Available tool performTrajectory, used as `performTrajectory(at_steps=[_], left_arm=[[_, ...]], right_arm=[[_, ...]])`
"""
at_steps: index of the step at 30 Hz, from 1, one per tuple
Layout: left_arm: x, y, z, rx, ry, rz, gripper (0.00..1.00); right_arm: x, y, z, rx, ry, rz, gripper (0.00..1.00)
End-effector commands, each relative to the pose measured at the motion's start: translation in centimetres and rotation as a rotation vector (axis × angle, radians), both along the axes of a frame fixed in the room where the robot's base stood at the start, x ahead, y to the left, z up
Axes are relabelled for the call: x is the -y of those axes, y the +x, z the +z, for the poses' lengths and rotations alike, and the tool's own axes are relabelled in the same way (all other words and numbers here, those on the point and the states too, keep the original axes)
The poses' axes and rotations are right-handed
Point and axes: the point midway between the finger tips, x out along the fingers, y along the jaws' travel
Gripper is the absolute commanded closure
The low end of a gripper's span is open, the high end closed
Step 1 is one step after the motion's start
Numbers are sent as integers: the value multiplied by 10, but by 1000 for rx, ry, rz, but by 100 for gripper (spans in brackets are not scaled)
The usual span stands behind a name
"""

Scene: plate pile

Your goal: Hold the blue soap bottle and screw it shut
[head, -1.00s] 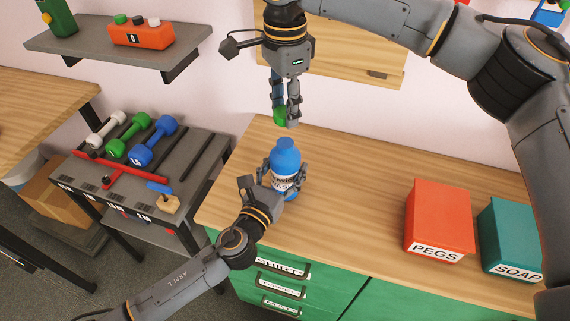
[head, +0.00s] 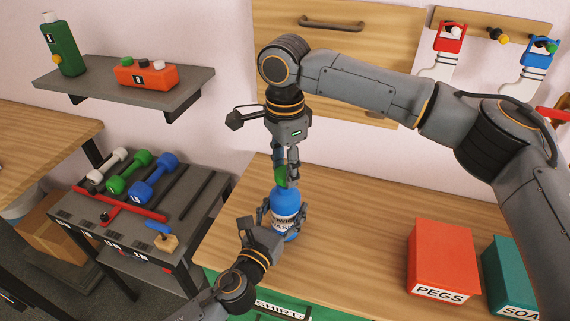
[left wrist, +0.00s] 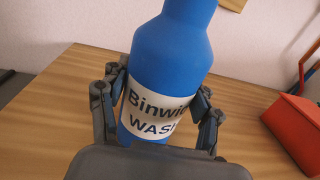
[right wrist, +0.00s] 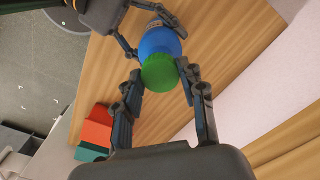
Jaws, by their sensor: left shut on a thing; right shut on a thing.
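The blue soap bottle (head: 286,205) stands upright on the wooden counter, with a white label that also shows in the left wrist view (left wrist: 165,85). My left gripper (head: 282,222) is shut around the bottle's body at label height. My right gripper (head: 286,176) points straight down above the bottle, shut on a green cap (right wrist: 159,73). The cap also shows between its fingers in the head view (head: 281,174). In the right wrist view the cap lines up with the bottle's top. I cannot tell whether cap and neck touch.
A red PEGS box (head: 440,258) and a teal SOAP box (head: 512,275) stand on the counter at the right. Dumbbells (head: 130,172) lie on a grey rack at the left. A shelf (head: 130,90) holds a green bottle (head: 62,48) and an orange box (head: 146,74). The counter between bottle and boxes is clear.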

Motion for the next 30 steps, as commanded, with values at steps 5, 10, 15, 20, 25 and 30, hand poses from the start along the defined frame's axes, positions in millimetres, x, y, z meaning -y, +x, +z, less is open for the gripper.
performTrajectory(at_steps=[5, 10, 15, 20, 25, 30], left_arm=[[0, 0, 0, 0, 0, 0, 93], [0, 0, 0, 0, 0, 1, 93], [0, 0, 0, 0, 0, 0, 93], [0, 0, 0, 0, 0, 1, 93], [0, 0, 0, 0, 0, 1, 93], [0, 0, 0, 0, 1, 1, 93]], right_arm=[[0, 0, -11, -1, 0, -1, 71], [0, 0, -13, 1, 0, -1, 71], [0, 0, -13, 1, 0, -1, 71], [0, 0, -13, 0, 0, -1, 71], [0, 0, -15, 0, 0, -1, 71], [0, 0, -18, 0, 0, -2, 71]])
